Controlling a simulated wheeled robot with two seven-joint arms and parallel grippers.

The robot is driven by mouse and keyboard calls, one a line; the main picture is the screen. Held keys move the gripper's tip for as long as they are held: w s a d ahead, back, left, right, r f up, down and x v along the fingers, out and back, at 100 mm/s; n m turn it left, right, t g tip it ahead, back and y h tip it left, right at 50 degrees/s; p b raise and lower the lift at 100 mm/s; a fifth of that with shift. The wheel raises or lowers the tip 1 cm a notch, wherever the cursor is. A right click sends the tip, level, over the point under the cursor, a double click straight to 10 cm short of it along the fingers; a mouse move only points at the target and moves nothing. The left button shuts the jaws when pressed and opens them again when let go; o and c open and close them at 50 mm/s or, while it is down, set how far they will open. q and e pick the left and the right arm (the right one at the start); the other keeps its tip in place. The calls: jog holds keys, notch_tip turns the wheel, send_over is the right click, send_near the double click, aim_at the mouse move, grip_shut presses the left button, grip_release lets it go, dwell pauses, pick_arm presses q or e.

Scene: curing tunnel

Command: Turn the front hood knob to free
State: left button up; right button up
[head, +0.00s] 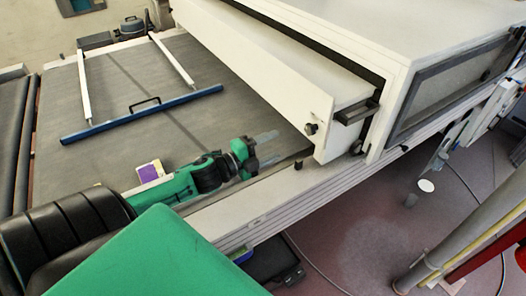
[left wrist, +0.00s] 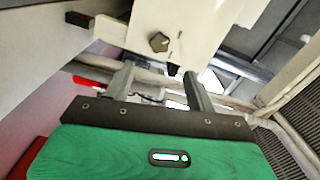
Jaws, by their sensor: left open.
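The front hood knob (head: 311,128) is a small dark knob on the lower end of the white hood panel (head: 270,70). In the left wrist view the knob (left wrist: 158,42) looks dark and faceted, on the pale panel just beyond my fingers. Its turned position cannot be read. My left gripper (head: 272,147) is open and empty, to the left of the knob and a little below it in the head view, apart from it. In the left wrist view its two fingers (left wrist: 158,72) point toward the panel, with the knob above the gap between their tips. My right gripper is not seen.
A blue bar frame with a handle (head: 145,115) lies on the grey belt (head: 200,90). The white tunnel housing (head: 400,45) stands right of the panel. A black bracket (head: 358,110) sits close to the knob.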

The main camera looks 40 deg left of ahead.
pick_arm(q)
jog(key=shift+v, duration=1.1)
